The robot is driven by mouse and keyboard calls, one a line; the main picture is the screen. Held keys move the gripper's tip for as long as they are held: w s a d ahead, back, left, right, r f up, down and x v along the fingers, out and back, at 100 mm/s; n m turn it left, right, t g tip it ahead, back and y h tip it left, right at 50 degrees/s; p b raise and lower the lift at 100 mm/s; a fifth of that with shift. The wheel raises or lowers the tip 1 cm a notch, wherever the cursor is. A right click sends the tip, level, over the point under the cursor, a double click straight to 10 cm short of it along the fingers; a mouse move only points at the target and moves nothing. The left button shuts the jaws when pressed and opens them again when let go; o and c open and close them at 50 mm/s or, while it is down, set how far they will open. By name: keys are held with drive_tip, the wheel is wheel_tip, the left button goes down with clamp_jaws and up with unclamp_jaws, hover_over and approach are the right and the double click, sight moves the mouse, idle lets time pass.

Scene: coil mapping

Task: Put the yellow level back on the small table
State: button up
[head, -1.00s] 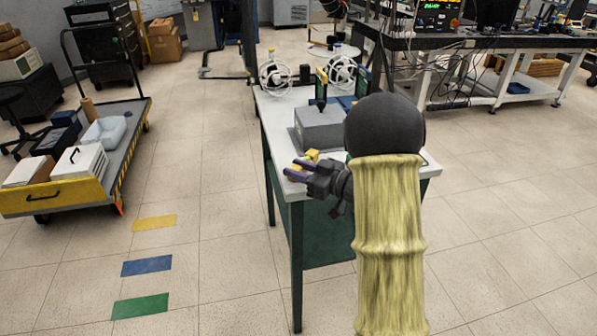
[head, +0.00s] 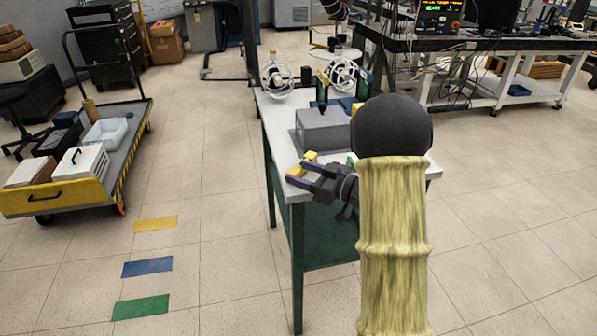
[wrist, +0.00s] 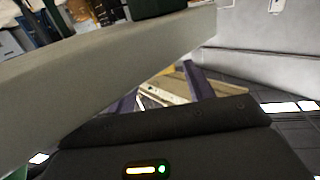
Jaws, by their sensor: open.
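The small table (head: 281,139) has a white top and green legs and stands in the middle of the head view. The yellow level (head: 309,156) shows as small yellow parts at the table's near left corner, partly hidden by my gripper. My gripper (head: 298,174) is open at that corner, its two dark purple fingers pointing left, right beside the level. I cannot tell whether the level touches the fingers or rests fully on the top. In the wrist view my gripper (wrist: 160,94) shows its two fingers apart, with a tan and yellow strip beyond them that I cannot identify surely.
A flat cart (head: 110,160) with boxes is at the left. A dark workbench (head: 470,42) is at the back right.

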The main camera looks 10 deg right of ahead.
drive_tip(key=v, duration=1)
drive_tip(key=shift+p, duration=0.3)
drive_tip(key=shift+s+d, duration=0.1)
drive_tip(key=shift+s, duration=0.05)
